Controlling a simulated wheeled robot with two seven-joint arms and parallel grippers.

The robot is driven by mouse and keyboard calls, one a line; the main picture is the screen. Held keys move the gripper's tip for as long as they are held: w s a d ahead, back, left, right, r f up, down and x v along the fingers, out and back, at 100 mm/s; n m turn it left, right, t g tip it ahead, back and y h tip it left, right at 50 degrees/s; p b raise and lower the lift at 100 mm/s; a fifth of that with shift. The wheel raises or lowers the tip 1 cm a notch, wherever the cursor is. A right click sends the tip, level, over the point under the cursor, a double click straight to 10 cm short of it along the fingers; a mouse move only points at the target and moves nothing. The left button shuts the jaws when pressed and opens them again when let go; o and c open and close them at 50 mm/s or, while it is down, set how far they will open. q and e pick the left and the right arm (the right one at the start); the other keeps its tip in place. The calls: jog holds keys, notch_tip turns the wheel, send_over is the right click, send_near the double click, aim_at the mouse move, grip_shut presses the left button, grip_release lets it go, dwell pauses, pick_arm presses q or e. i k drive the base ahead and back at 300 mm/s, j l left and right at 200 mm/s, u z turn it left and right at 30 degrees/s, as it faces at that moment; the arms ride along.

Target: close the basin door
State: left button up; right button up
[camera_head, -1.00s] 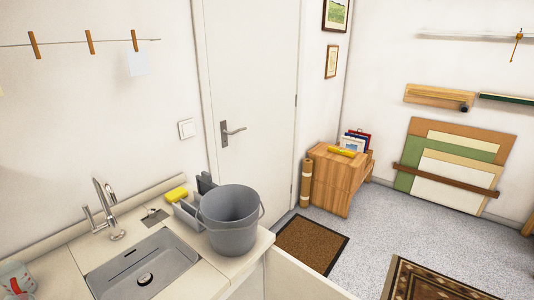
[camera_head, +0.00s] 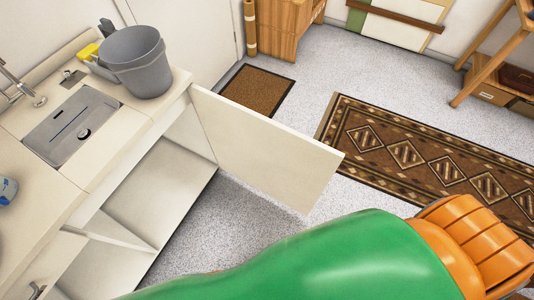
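The basin door (camera_head: 265,150) is a flat cream panel. It stands wide open, swung out to the right from the far side of the basin cabinet (camera_head: 165,190). The open cabinet shows its pale bottom and part of an inner partition. The grey basin (camera_head: 72,125) is set in the counter above. One of my arms, green with an orange part, crosses the bottom of the view in front of the floor near the door. I cannot tell which arm it is. No gripper fingers show in the view.
A grey bucket (camera_head: 137,62) and a yellow sponge (camera_head: 88,51) stand on the counter. A patterned rug (camera_head: 420,155) and a brown doormat (camera_head: 256,90) lie on the floor. A wooden shelf unit (camera_head: 487,62) stands at the upper right.

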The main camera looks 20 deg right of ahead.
aim_at(291, 167)
jog(key=k+l+u, duration=0.15)
jog(key=l, duration=0.25)
jog(key=l+u, duration=0.2)
jog(key=l, duration=0.25)
jog(key=k+l+u, duration=0.15)
jog(key=l, duration=0.2)
jog(key=k+l+u, duration=0.35)
jog(key=l, duration=0.35)
jog(key=i+l+u, duration=0.1)
jog(key=l+u, duration=0.3)
jog(key=l, duration=0.45)
jog(key=l+u, duration=0.4)
jog(key=l, duration=0.45)
jog(key=i+l+u, duration=0.15)
jog(key=l+u, duration=0.1)
jog(key=l, duration=0.2)
